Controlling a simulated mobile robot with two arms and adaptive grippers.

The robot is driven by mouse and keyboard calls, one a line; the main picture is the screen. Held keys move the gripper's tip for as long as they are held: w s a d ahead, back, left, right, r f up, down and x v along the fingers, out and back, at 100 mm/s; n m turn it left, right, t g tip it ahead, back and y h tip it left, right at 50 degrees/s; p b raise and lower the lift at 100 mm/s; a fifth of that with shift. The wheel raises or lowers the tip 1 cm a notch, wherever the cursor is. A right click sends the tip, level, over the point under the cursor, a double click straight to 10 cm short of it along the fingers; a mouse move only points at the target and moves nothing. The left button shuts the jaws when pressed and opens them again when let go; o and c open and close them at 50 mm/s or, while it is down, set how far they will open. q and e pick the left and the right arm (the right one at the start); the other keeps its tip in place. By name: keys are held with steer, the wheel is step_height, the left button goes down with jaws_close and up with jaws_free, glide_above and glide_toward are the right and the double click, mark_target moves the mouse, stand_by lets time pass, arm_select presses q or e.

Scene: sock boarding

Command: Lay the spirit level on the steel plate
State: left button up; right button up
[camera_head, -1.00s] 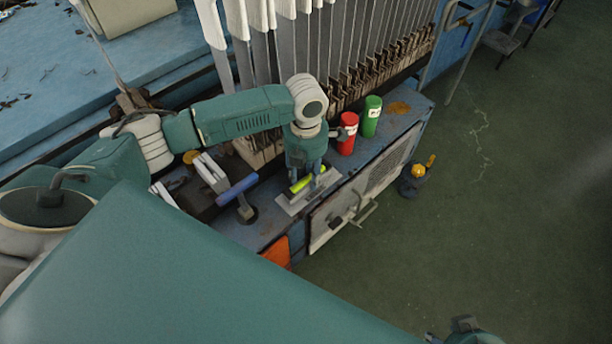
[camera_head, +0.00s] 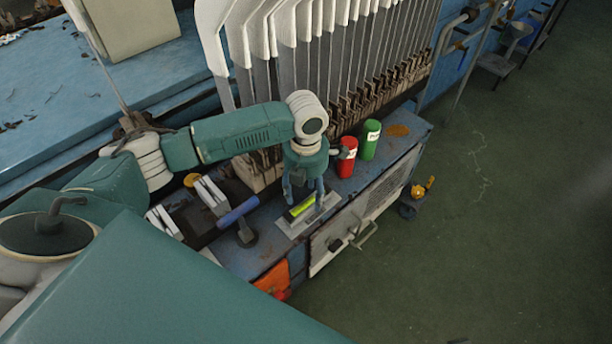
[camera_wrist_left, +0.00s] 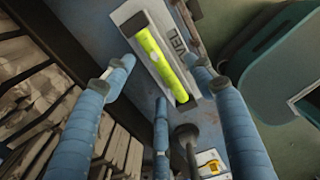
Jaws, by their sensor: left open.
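The yellow-green spirit level (camera_head: 301,208) lies on the pale steel plate (camera_head: 328,203) on the blue bench top. In the left wrist view the level (camera_wrist_left: 160,58) lies lengthwise on the plate (camera_wrist_left: 128,13), beside dark lettering that is partly hidden. My left gripper (camera_head: 305,193) points down over the level. Its blue fingers are spread, one on each side of the level, and it holds nothing. In the left wrist view the fingertips (camera_wrist_left: 160,66) stand apart from the level. My right gripper is not clearly seen.
A red can (camera_head: 347,160) and a green can (camera_head: 369,141) stand close beyond the plate. A blue-handled tool (camera_head: 239,210) lies to its left. Open green floor (camera_head: 500,230) lies to the right.

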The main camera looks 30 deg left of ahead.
mark_target(306, 199)
arm_select(q)
step_height(306, 199, up, 10)
steer(key=p, duration=0.2)
arm_select(e)
step_height(306, 199, down, 9)
arm_select(q)
steer(key=shift+f, duration=0.15)
arm_select(e)
steer(key=shift+a+r, duration=0.1)
steer(key=shift+r, duration=0.05)
